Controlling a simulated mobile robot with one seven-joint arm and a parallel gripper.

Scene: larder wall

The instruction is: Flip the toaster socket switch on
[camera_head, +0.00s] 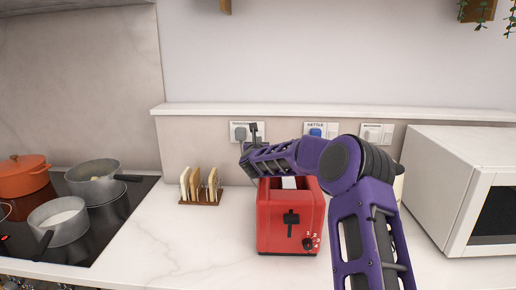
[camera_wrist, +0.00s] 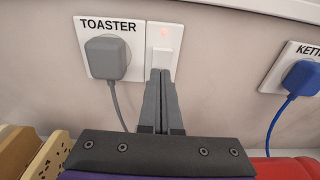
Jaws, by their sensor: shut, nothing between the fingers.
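The toaster socket (camera_wrist: 91,38) is a white wall plate labelled TOASTER, with a grey plug (camera_wrist: 106,58) in its left part. Its switch (camera_wrist: 164,56) is on the right part, with a faint red glow above it. In the head view the socket (camera_head: 235,127) is partly covered by my arm. My gripper (camera_wrist: 161,74) is shut and empty, its fingertips in front of the lower part of the switch; I cannot tell if they touch it. In the head view my gripper (camera_head: 254,127) is at the socket's right side. The red toaster (camera_head: 272,226) stands below my arm.
The kettle socket (camera_head: 309,126) with a blue plug is to the right, and the microwave socket (camera_head: 371,127) beyond it. A wooden toast rack (camera_head: 201,200) stands left of the toaster, a white microwave (camera_head: 440,185) to the right. Pots stand on the hob (camera_head: 110,215). A ledge (camera_head: 330,109) runs above the sockets.

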